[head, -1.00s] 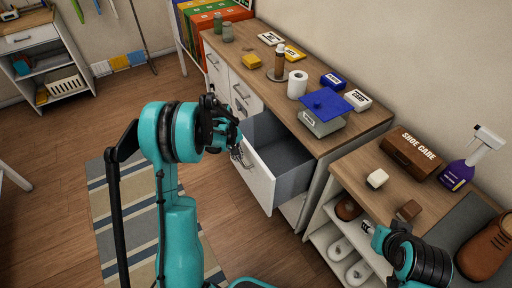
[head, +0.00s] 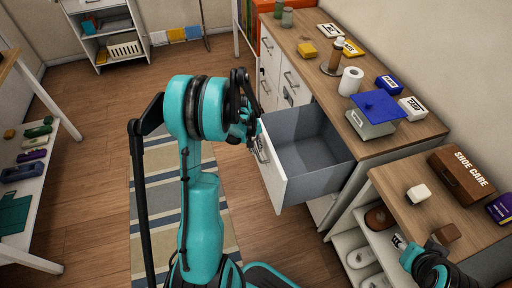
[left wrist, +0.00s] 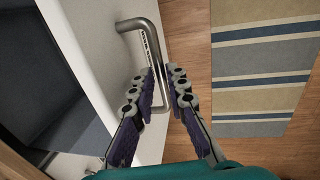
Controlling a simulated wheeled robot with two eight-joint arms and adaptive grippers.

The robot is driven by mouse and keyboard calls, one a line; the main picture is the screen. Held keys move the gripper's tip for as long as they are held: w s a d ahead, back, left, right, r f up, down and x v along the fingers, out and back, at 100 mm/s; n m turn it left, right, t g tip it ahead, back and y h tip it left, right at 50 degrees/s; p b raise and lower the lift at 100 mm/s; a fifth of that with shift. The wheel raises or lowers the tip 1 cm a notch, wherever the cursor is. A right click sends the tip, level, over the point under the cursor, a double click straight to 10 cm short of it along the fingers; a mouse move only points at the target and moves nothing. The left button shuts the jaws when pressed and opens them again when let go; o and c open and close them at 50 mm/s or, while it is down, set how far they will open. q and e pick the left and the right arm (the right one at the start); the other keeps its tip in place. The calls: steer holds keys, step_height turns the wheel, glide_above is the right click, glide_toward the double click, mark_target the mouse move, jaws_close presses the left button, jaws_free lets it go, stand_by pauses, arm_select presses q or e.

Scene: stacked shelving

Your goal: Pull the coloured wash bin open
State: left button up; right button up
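A white-fronted drawer (head: 285,184) with a grey, empty-looking inside stands well out from the cabinet in the head view. No label that names it as the coloured wash bin can be read. Its metal bar handle (left wrist: 139,25) shows in the left wrist view. My left gripper (head: 250,130) is at the drawer front. In the left wrist view its two fingers (left wrist: 162,92) are closed in on either side of the handle bar, gripping it. My right gripper (head: 408,252) is at the lower right, by the low shelf; its fingers are not clear.
The cabinet top (head: 335,90) holds bottles, boxes, a paper roll and a blue-topped scale (head: 376,112). A low shoe shelf (head: 400,186) stands right of the drawer. A striped rug (head: 160,195) lies on clear floor to the left. A shelf unit (head: 40,165) stands far left.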

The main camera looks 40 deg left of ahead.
arm_select(q)
step_height(320, 180, up, 12)
steer(key=s+a, duration=0.1)
steer(key=shift+s+a, duration=0.2)
steer(key=shift+s, duration=0.2)
steer(key=shift+d, duration=0.1)
stand_by(0.5)
steer(key=s+d+r+m+t, duration=0.2)
steer(key=s+d+m, duration=0.3)
steer(key=d, duration=0.5)
steer(key=s+d+r+m+t+y, duration=0.1)
steer(key=s+d+r+m+t, duration=0.2)
steer(key=s+d+r+m, duration=0.2)
steer(key=s+d, duration=0.3)
steer(key=d, duration=0.3)
steer(key=shift+s+m, duration=0.2)
steer(key=shift+m, duration=0.1)
